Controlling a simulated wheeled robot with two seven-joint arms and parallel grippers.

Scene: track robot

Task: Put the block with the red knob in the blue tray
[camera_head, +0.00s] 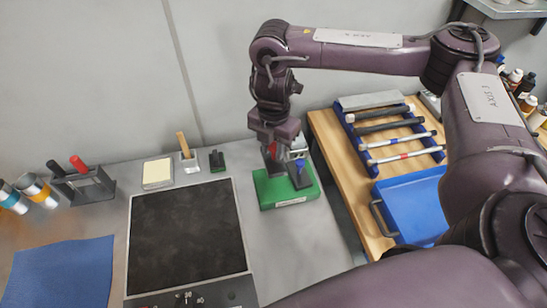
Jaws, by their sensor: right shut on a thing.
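My right gripper (275,143) reaches down from above over a green holder (290,188) on the grey bench. It is shut on a dark block with a red knob (272,160), and the fingers hide most of the knob. I cannot tell whether this block still touches the holder. A dark block with a blue knob (300,172) stands just to its right on the holder. The blue tray (413,198) lies on the wooden table to the right, partly hidden by my right arm. My left gripper is not in view.
A blue rack (356,146) with several rods lies behind the tray. A black mat (186,236) lies left of the holder. A blue cloth (62,273) and a pen stand (85,184) are at the left. Several bottles (527,90) stand at the far right.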

